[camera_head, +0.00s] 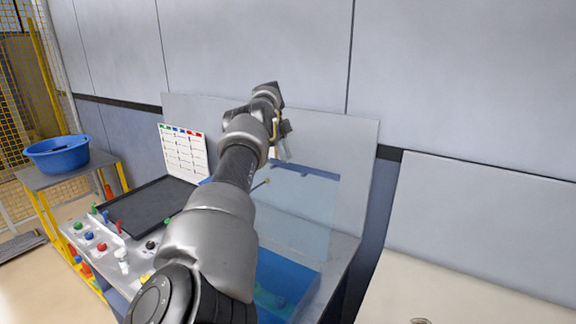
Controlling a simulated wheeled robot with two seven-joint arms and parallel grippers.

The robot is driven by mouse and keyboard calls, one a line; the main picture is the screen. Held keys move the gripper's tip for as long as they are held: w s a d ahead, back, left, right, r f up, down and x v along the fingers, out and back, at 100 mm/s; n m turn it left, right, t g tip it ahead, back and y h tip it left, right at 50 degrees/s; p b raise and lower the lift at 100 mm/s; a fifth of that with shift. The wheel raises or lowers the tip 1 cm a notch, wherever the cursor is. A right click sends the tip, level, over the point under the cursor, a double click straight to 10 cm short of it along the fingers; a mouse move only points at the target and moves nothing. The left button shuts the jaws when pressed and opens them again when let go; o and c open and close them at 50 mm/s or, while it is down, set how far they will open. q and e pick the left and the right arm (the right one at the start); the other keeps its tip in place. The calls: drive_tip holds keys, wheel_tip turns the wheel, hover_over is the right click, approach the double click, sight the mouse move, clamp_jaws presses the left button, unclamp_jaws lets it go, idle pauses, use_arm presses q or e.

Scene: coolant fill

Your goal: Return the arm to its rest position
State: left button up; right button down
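My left arm reaches up from the bottom of the head view, over the workbench and the blue see-through tank. My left gripper (283,146) is at its far end, raised in front of the pale back panel. It is seen from behind and partly covered by its own wrist, so I cannot tell whether its fingers are apart. I make out nothing held in it. My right gripper is not in view.
The workbench holds a black tray (150,204), colored knobs and a blue see-through tank (306,210). A chart (184,152) stands behind the tray. A blue basin (58,154) sits on a side table at left. A beige surface (470,270) at right is mostly clear.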

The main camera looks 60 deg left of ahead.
use_arm(q)
drive_tip(key=shift+s+a+r, duration=0.2)
drive_tip(key=shift+r, duration=0.25)
idle(0.4)
drive_tip(key=shift+w, duration=0.1)
